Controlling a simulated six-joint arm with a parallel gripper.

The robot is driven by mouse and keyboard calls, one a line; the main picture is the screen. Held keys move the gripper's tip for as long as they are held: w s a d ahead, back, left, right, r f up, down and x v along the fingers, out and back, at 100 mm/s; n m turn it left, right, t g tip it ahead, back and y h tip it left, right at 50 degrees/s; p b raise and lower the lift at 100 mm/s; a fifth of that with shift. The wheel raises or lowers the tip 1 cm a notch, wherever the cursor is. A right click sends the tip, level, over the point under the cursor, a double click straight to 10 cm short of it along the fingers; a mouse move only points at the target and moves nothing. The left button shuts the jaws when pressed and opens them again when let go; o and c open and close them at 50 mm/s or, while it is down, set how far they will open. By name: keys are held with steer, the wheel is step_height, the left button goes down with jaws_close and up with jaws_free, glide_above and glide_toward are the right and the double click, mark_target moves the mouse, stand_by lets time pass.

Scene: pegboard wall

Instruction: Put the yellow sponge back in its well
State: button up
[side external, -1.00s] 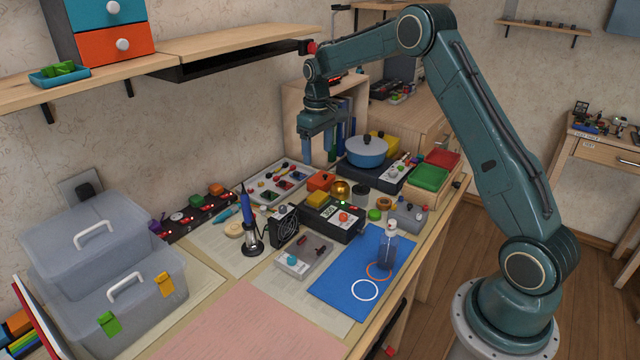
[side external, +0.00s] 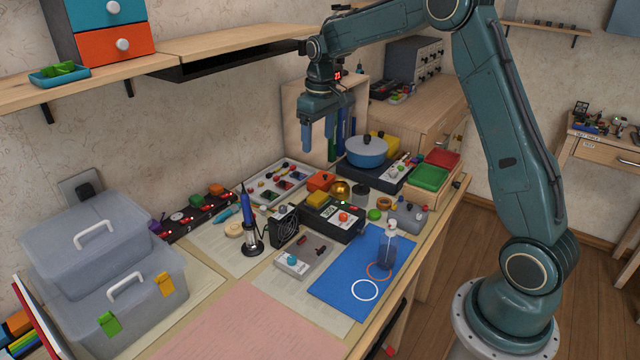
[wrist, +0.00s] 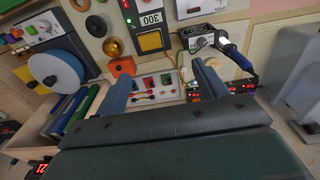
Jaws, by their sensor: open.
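A yellow block, apparently the sponge (side external: 318,199), is at the rear of a black station (side external: 335,222) with a display reading 300. In the wrist view the yellow block (wrist: 151,41) lies within a dark frame on that station. I cannot tell how deep it sits or whether that frame is its well. My gripper (side external: 319,150) is open and empty, with its fingers pointing down. It is high above the back of the bench, behind the station and well apart from the sponge. Both fingers also show in the wrist view (wrist: 160,78).
A soldering iron (side external: 250,225) stands upright left of the station, beside a black fan (side external: 285,228). A blue pot (side external: 367,152) is at the back right. A parts tray (side external: 278,182) lies behind the station. A bottle (side external: 389,245) stands on the blue mat (side external: 345,285).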

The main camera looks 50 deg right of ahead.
steer(key=s+a+r+t, duration=0.1)
steer(key=s+a+r, duration=0.5)
steer(key=s+r, duration=0.2)
steer(key=s+a+t, duration=0.2)
steer(key=s+a, duration=0.2)
steer(key=s, duration=0.8)
steer(key=s+a+r+t, duration=0.1)
steer(key=s+a, duration=0.4)
steer(key=s, duration=0.6)
steer(key=shift+s+t, duration=0.35)
steer(key=shift+t, duration=0.05)
